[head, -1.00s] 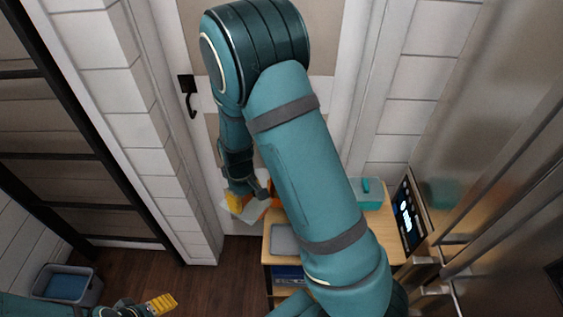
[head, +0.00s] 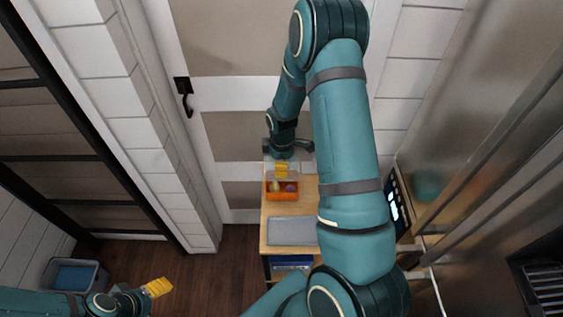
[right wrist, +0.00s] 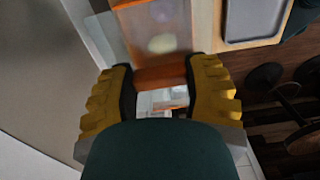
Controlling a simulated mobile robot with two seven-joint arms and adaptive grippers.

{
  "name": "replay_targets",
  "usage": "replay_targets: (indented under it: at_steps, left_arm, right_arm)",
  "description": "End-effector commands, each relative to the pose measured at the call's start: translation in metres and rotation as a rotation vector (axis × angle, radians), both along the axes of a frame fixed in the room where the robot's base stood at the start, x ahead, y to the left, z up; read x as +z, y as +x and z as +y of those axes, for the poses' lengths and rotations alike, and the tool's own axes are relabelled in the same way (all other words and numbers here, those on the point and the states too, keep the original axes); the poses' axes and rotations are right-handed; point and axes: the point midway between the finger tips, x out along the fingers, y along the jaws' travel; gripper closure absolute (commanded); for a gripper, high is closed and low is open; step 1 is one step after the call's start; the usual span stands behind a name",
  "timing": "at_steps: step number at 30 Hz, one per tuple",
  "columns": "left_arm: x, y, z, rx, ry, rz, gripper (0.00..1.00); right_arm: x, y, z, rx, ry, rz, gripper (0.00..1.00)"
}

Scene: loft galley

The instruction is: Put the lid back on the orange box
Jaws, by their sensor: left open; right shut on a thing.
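The orange box (head: 282,194) sits open at the front on the wooden table, with a yellowish item and a purplish item inside. My right gripper (head: 282,170) is shut on the pale, see-through lid (head: 295,175), held at the back part of the box. In the right wrist view the fingers (right wrist: 160,90) close around part of the lid, and the orange box (right wrist: 152,32) lies just beyond with a pale round item in it. Whether lid and box touch I cannot tell. My left gripper (head: 157,288) is open and empty at lower left, away from the table.
A grey tray (head: 292,231) lies on the wooden table (head: 309,190) in front of the box. A dark screen (head: 397,206) stands at the right, partly behind my arm. A grey bin (head: 74,277) stands on the floor at left. A door is behind the table.

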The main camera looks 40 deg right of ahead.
Motion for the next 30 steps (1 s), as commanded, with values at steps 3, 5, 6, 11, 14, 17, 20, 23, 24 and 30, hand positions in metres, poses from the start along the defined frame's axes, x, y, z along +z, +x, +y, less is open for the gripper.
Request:
replay_targets:
  at_steps: [3,5,6,11,14,17,20,23,24,30]
  left_arm:
    - [-0.003,0.0,0.0,0.0,0.0,0.0,0.35]
    - [-0.005,0.0,0.0,0.001,0.0,0.0,0.35]
    - [-0.006,0.0,0.0,0.001,0.0,0.0,0.35]
    - [-0.014,0.0,0.0,0.001,0.001,0.0,0.35]
    - [-0.02,0.0,-0.001,0.002,0.002,0.0,0.35]
    - [-0.026,0.0,-0.001,0.002,0.003,0.0,0.35]
    - [-0.035,0.001,-0.001,0.002,0.005,0.0,0.35]
    - [-0.042,0.001,-0.001,0.002,0.006,0.0,0.35]
    - [-0.044,0.001,-0.002,0.003,0.007,0.0,0.35]
    - [-0.049,0.001,-0.002,0.004,0.008,0.0,0.35]
  right_arm:
    - [-0.004,0.0,0.0,0.001,0.0,0.0,0.89]
    - [-0.007,0.0,0.0,0.001,0.001,0.001,0.89]
    - [-0.009,0.0,0.0,0.0,0.001,0.001,0.89]
    - [-0.022,0.0,0.001,-0.001,0.001,0.002,0.89]
    - [-0.031,0.0,0.001,-0.002,0.001,0.001,0.89]
    - [-0.04,0.0,0.001,-0.001,0.001,0.001,0.89]
    - [-0.05,0.0,0.0,-0.001,0.001,0.001,0.89]
    - [-0.057,0.0,0.001,-0.002,0.001,0.001,0.89]
    - [-0.06,0.0,0.001,-0.002,0.001,0.001,0.89]
    - [-0.064,0.0,0.001,-0.002,0.001,0.001,0.89]
